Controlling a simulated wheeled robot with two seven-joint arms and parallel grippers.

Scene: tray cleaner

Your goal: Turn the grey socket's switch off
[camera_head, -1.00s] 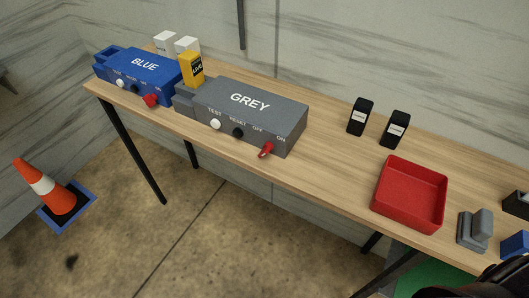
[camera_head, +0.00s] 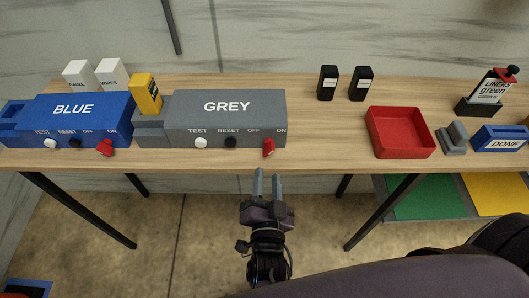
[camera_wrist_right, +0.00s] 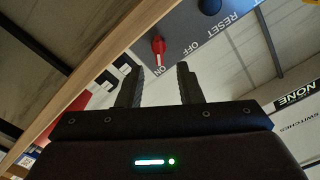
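The grey socket (camera_head: 227,112) sits on the bench in the head view, labelled GREY. Its front has a white TEST button (camera_head: 201,143), a black RESET button (camera_head: 231,143) and a red switch (camera_head: 268,147) by the OFF and ON labels. The red switch (camera_wrist_right: 158,46) also shows in the right wrist view, close to the ON label. My right gripper (camera_head: 267,176) is open and empty, just below and in front of the switch, apart from it. Its fingers (camera_wrist_right: 158,82) show spread in the wrist view. My left gripper is not in view.
A blue socket (camera_head: 75,118) stands left of the grey one, a yellow block (camera_head: 146,94) between them. Two black blocks (camera_head: 328,83) and a red tray (camera_head: 400,132) are to the right. The floor in front of the bench is open.

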